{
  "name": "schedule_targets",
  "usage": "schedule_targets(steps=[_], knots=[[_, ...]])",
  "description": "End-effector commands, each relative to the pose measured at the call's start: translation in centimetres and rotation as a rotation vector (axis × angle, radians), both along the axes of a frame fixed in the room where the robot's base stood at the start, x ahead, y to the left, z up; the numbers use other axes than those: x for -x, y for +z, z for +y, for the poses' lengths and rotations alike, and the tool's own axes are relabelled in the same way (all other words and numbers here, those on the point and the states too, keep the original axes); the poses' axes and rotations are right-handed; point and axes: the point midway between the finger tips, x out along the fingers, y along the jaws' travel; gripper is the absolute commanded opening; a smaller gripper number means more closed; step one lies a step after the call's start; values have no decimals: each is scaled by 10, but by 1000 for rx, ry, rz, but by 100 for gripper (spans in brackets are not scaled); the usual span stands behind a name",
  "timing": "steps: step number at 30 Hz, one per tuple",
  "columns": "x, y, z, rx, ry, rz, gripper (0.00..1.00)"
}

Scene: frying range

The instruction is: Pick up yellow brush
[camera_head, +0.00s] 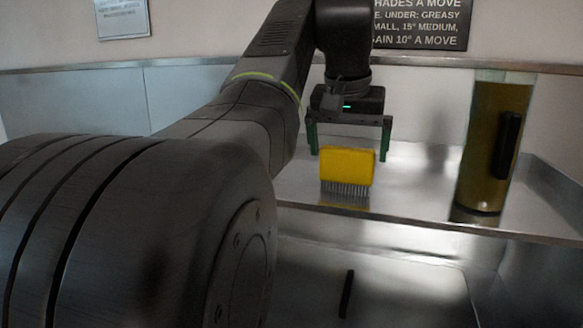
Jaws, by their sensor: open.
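The yellow brush (347,166) stands on the metal shelf, bristles down, with a yellow block on top and grey bristles below. My gripper (348,150) is above it, pointing down, with its green fingers apart. One finger shows to the left of the brush's top and the other at its right edge. The fingertips are about level with the top of the yellow block. Whether they touch it or stand in front or behind is hard to tell.
A tall container of brownish liquid (488,145) with a dark handle stands to the right on the shelf (420,185). Below the shelf's front edge is a lower metal surface with a dark stick (347,293). A dark sign (425,22) hangs on the back wall.

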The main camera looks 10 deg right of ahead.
Motion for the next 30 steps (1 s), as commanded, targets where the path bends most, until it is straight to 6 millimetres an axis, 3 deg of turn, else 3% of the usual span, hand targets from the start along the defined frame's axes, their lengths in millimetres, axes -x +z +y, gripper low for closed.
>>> schedule_targets(steps=[7, 16, 27, 30], knots=[[-13, -29, -6, -2, 0, 3, 100], [-15, -34, -7, -1, 0, 1, 100], [-15, -33, -7, 0, 1, 0, 29], [-15, -33, -7, 0, 1, 0, 28]])
